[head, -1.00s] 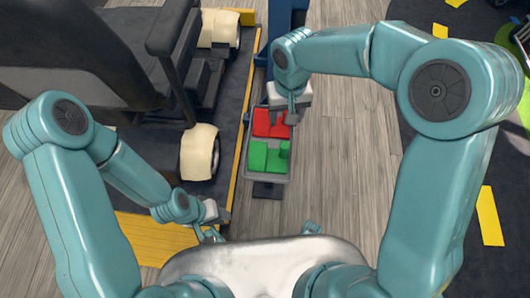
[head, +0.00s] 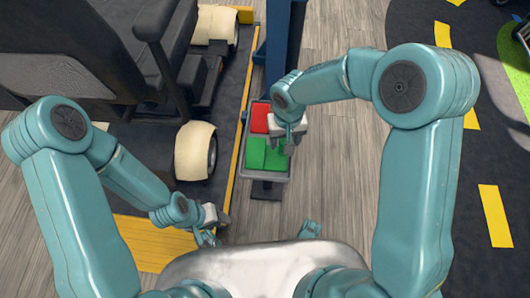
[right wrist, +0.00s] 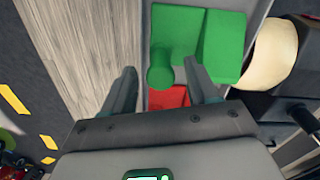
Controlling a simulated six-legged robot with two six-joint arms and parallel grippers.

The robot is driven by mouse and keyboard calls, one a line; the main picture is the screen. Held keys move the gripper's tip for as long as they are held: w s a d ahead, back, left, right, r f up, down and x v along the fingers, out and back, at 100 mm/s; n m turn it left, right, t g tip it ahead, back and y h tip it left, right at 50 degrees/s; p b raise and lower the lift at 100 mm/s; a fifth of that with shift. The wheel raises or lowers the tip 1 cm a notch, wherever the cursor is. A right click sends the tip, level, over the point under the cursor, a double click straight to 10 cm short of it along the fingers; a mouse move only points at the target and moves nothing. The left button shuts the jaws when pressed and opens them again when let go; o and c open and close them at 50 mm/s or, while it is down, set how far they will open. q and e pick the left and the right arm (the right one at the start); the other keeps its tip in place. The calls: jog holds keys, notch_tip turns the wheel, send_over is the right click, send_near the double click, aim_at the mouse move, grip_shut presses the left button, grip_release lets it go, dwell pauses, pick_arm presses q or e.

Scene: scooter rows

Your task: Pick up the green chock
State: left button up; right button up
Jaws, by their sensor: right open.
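The green chock (head: 256,152) sits in the near part of a grey tray (head: 245,172). In the right wrist view the green chock (right wrist: 222,45) shows two flat green faces and a round green knob beyond my fingers. My right gripper (head: 286,146) is over the tray's right side and hides part of the green. In the wrist view the right gripper (right wrist: 162,85) is open, with the knob between and just beyond its fingertips; contact cannot be told. My left gripper (head: 206,238) hangs low at the left, away from the tray; its jaw state is unclear.
A red chock (head: 260,117) lies in the tray's far part, and behind it is a blue post (head: 279,45). A dark scooter (head: 85,50) with cream wheels (head: 195,151) stands close on the left. Wooden floor (head: 335,180) is clear to the right.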

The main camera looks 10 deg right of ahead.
notch_tip(320, 180, down, 2)
jog(key=shift+f, duration=0.1)
jog(key=shift+c, duration=0.3)
grip_shut()
jog(key=shift+r, duration=0.2)
